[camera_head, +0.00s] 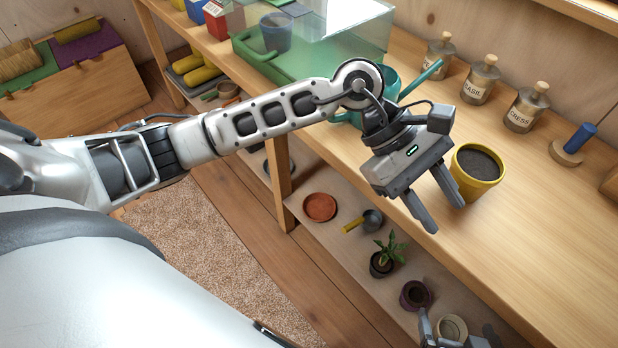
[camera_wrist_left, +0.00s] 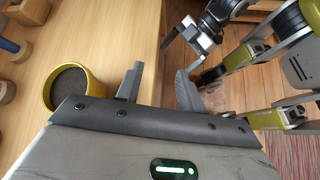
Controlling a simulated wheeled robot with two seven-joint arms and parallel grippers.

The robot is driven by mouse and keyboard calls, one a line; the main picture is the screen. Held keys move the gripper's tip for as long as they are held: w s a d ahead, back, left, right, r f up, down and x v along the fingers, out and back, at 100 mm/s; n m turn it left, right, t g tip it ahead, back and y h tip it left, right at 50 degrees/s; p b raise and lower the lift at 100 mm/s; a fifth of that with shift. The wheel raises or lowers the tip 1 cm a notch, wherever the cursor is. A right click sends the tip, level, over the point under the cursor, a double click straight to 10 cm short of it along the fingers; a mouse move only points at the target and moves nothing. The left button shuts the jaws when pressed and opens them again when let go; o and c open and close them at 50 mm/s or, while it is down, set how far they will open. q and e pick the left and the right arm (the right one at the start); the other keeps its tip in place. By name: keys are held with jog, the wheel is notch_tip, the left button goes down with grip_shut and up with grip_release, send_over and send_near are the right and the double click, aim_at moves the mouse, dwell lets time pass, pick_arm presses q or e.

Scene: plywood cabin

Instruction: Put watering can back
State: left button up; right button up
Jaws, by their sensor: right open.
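The teal watering can (camera_head: 421,80) stands on the bench in the head view, its spout to the upper right. My left wrist and forearm hide much of its body. My left gripper (camera_head: 435,207) is open and empty beside the yellow pot, near the bench's front edge, in front of the can. In the left wrist view its two fingers (camera_wrist_left: 157,92) are apart with nothing between them. My right gripper (camera_head: 450,342) shows only partly at the bottom of the head view, low by the lower shelf. It is open and also shows in the left wrist view (camera_wrist_left: 180,35).
A yellow pot (camera_head: 478,182) of dark soil stands right of my left gripper. Corked jars (camera_head: 479,82) and a blue-handled tool (camera_head: 575,145) stand toward the back. A green-based glass case (camera_head: 340,40) is at the back left. The bench front right is clear. The lower shelf holds a plant (camera_head: 384,256) and pots.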

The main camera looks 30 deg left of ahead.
pick_arm(q)
jog(key=s+d+r+n+t+h, duration=0.1)
jog(key=d+r+n+t+h, duration=0.4)
jog(key=n+h, duration=0.55)
jog(key=w+a+f+n+t+y, duration=0.1)
jog(key=w+a+n+t+y, duration=0.4)
jog(key=n, duration=0.7)
jog(key=a+f+n+t, duration=0.1)
jog(key=a+n+t, duration=0.3)
jog(key=n+t, duration=0.55)
jog(key=s+a+f+n+g+y, duration=0.1)
jog(key=a+f+n+y, duration=0.4)
jog(key=n, duration=0.4)
jog(key=s+a+f+n+g+y, duration=0.1)
jog(key=a+f+n+y, duration=0.2)
jog(key=f+n+y, duration=0.35)
jog(key=s+a+f+n+g+y, duration=0.1)
jog(key=s+a+f+n+g, duration=0.3)
jog(key=s+f+n, duration=0.5)
notch_tip(320, 180, down, 4)
jog(key=shift+s+a+r+n+g+y, duration=0.2)
jog(key=shift+n+g+y, duration=0.1)
jog(key=shift+n+g, duration=0.25)
jog(key=shift+d, duration=0.1)
